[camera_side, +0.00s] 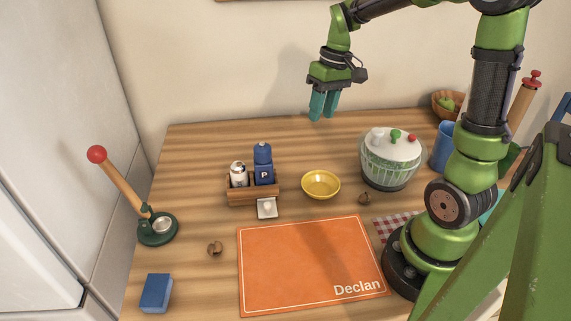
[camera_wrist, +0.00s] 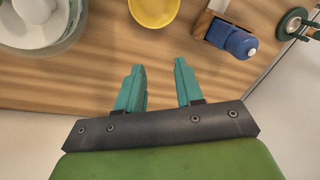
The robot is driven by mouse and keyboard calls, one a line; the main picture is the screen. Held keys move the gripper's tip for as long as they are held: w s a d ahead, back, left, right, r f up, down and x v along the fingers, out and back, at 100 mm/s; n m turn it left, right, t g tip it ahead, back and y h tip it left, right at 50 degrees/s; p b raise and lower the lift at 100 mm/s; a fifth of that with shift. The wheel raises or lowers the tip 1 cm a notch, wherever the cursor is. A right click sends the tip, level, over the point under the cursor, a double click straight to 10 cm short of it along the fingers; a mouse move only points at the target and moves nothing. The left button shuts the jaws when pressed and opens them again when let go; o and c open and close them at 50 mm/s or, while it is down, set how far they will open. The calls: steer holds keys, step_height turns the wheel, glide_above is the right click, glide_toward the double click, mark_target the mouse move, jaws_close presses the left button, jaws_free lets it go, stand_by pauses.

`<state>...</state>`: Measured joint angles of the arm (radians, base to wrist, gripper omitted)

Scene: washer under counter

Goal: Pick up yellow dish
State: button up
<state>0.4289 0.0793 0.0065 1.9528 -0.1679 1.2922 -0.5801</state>
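The yellow dish (camera_side: 321,184) is a small shallow round bowl. It rests upright on the wooden counter in the side view, between the wooden caddy and the glass bowl with a white lid. It looks empty. In the wrist view the yellow dish (camera_wrist: 154,10) shows at the top edge, partly cut off. My gripper (camera_side: 322,106) has teal fingers and hangs high above the back of the counter, behind the dish and apart from it. In the wrist view my gripper (camera_wrist: 160,84) has its fingers spread, with nothing between them.
The caddy (camera_side: 254,191) with a blue bottle and shaker stands left of the dish. The lidded glass bowl (camera_side: 391,160) stands right. An orange mat (camera_side: 312,266) lies in front. Walnuts (camera_side: 364,198) and a blue sponge (camera_side: 155,292) lie about. The wall (camera_side: 220,60) is behind.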

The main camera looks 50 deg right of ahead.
steer(key=w+d+f+n+g+y, duration=0.1)
steer(key=w+d+f+n+g, duration=0.15)
steer(key=d, duration=0.35)
steer(key=n+y, duration=0.2)
steer(key=n, duration=0.3)
glide_toward(320, 187)
steer(key=w+d, duration=0.1)
steer(key=w+f, duration=0.1)
steer(key=shift+w+d, duration=0.3)
steer(key=shift+d, duration=0.05)
steer(key=shift+n, duration=0.25)
steer(key=shift+s+x, duration=0.2)
steer(key=shift+x, duration=0.65)
steer(key=shift+s+x, duration=0.15)
steer(key=shift+x, duration=0.75)
steer(key=shift+s+x, duration=0.2)
steer(key=shift+x, duration=0.65)
steer(key=shift+d+r, duration=0.1)
jaws_close()
